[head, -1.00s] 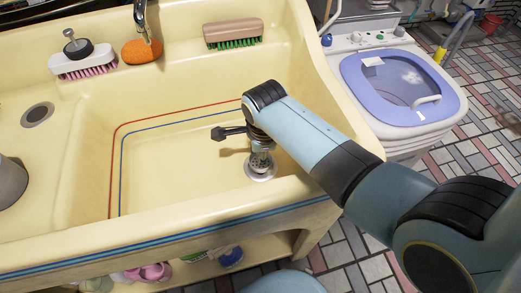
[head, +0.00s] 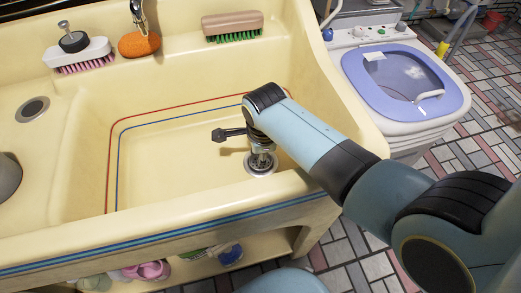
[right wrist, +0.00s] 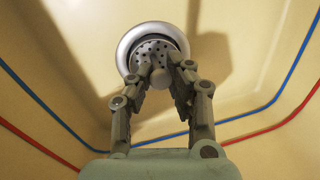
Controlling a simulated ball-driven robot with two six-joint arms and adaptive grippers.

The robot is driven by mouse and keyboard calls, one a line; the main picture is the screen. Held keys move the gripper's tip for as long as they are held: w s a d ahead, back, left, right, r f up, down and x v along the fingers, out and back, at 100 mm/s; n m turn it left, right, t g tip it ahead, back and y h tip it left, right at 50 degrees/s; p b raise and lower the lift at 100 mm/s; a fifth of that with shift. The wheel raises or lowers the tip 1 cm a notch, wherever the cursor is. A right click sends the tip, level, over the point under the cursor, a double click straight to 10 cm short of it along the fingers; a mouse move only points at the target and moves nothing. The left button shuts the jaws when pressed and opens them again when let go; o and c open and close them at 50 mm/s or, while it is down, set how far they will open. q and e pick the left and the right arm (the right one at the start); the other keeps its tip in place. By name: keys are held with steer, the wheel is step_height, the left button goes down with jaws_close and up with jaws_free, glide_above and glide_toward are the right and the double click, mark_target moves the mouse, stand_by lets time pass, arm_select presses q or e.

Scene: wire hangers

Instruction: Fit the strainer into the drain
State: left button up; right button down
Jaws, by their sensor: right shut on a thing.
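The strainer (right wrist: 157,53), a perforated metal disc with a small knob, shows in the right wrist view. It lies over the middle of the drain (right wrist: 126,44), a pale metal ring in the basin floor. My right gripper (right wrist: 160,76) is shut on the strainer's knob, pointing down at the drain. In the head view my right gripper (head: 258,140) is low over the drain (head: 260,170) at the basin's near right, and it partly hides the strainer. I cannot tell whether the strainer is fully seated. My left gripper is not in view.
The cream sink (head: 75,170) has raised walls. On its back ledge are a green-bristled brush (head: 232,24), an orange sponge (head: 139,44) and a pink-bristled brush (head: 78,56). The faucet (head: 139,12) hangs behind the basin. The basin's left floor is clear.

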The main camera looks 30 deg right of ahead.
steer(key=shift+f+b, duration=0.35)
steer(key=shift+f, duration=0.2)
steer(key=c, duration=1.2)
jaws_free()
step_height(320, 180, up, 12)
steer(key=s, duration=0.2)
steer(key=shift+a, duration=0.35)
steer(key=shift+f, duration=0.1)
